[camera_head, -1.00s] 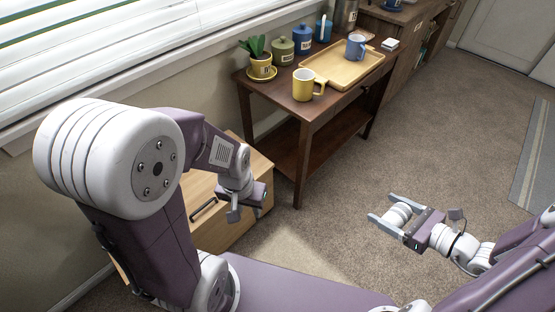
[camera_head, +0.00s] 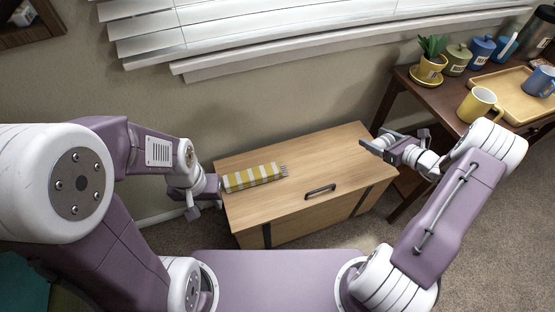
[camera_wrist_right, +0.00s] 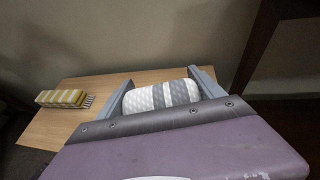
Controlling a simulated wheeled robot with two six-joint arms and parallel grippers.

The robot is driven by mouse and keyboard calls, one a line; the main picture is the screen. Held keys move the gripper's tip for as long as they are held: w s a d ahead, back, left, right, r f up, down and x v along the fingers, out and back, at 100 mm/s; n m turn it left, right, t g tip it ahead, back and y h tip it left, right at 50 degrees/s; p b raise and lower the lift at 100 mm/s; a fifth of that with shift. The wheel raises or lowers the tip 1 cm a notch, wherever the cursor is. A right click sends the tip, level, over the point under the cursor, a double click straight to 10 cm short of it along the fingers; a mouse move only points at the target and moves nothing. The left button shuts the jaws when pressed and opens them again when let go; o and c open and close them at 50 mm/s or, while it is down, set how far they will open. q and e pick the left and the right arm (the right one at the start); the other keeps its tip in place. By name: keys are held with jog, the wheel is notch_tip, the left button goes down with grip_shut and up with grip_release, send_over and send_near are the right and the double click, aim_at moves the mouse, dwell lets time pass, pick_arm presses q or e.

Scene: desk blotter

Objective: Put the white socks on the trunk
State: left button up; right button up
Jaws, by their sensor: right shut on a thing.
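The trunk (camera_head: 320,160) is a light wooden chest with a dark handle, standing against the wall below the window. The white socks (camera_wrist_right: 160,97), a rolled pair with grey bands and dots, sit between the fingers of my right gripper (camera_wrist_right: 162,88) in the right wrist view. In the head view my right gripper (camera_head: 378,141) is at the trunk's right end, seemingly above it; the socks are hardly visible there. My left gripper (camera_head: 204,206) is by the trunk's left end, with its jaws too unclear to read.
A folded yellow-and-white striped cloth (camera_head: 254,177) lies on the left part of the trunk lid. The middle and right of the lid are clear. A dark side table (camera_head: 436,98) with a plant, canisters, mugs and a tray (camera_head: 510,97) stands to the right.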

jog(key=w+d+f+m+t+h+b, duration=0.1)
jog(key=w+d+f+m+h, duration=0.15)
jog(key=w+d, duration=0.55)
jog(key=b, duration=0.4)
send_over(347, 147)
jog(key=f, duration=0.7)
jog(key=shift+d+f, duration=0.2)
jog(key=shift+f, duration=0.05)
jog(key=shift+a, duration=0.25)
notch_tip(347, 147, down, 4)
jog(key=b, duration=0.2)
jog(key=shift+f+b, duration=0.2)
jog(key=shift+b, duration=0.15)
jog(key=shift+r, duration=0.2)
jog(key=shift+f, duration=0.1)
jog(key=o, duration=1.4)
jog(key=shift+c, duration=0.2)
